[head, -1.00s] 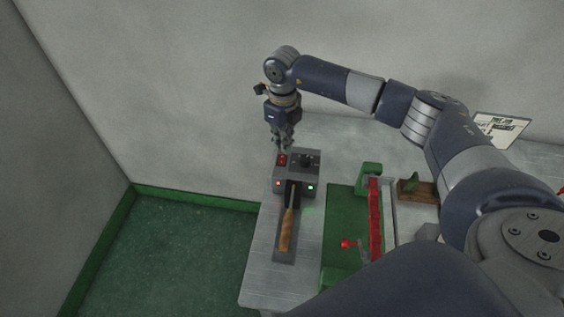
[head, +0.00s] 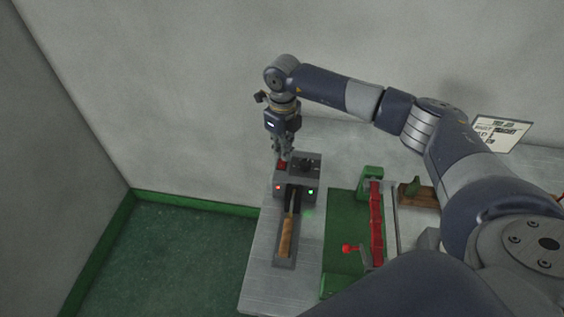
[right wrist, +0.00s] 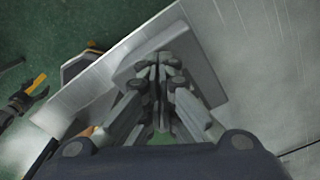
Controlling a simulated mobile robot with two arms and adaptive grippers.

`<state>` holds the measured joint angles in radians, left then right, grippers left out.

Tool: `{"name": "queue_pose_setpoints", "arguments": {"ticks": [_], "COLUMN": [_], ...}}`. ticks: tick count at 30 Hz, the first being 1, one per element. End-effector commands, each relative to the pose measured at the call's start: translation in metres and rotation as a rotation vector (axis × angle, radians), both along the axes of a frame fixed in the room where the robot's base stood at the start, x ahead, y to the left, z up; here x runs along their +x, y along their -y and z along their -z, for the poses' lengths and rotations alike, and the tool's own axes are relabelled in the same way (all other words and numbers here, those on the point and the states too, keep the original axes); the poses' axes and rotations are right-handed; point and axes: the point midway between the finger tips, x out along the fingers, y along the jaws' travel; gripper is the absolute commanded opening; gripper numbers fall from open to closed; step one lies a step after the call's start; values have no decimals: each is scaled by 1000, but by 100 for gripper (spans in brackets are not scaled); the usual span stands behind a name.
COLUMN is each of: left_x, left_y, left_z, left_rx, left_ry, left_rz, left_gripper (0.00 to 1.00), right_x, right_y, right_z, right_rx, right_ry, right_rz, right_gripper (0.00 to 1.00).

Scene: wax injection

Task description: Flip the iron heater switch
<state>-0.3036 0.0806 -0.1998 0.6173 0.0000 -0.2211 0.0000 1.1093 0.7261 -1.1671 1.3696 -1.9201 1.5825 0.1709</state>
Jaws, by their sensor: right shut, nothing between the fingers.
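The iron heater (head: 297,188) is a grey box on the metal table, with a red light and a green light on its front. A red switch (head: 281,165) sits at the left of its top, partly covered by my right gripper. An iron with a wooden handle (head: 286,237) lies in the holder in front of the box. My right gripper (head: 284,156) points down at the switch, shut and empty; whether it touches the switch I cannot tell. My left gripper is not in view.
Right of the heater stand a green base with a red bar (head: 376,222) and a red knob (head: 347,249). A wooden block (head: 420,192) and a sign (head: 500,132) are farther right. The wall rises behind the table (head: 254,270).

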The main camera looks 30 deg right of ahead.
Motion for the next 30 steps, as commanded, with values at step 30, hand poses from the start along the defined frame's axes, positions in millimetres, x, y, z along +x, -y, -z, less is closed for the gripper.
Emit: {"name": "queue_pose_setpoints", "arguments": {"ticks": [30], "left_x": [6], "left_y": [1], "left_z": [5], "left_rx": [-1], "left_ry": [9], "left_rz": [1], "left_gripper": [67], "right_x": [0], "right_y": [0], "right_z": [7], "right_rx": [0], "right_ry": [0], "right_rz": [0], "right_gripper": [0]}}
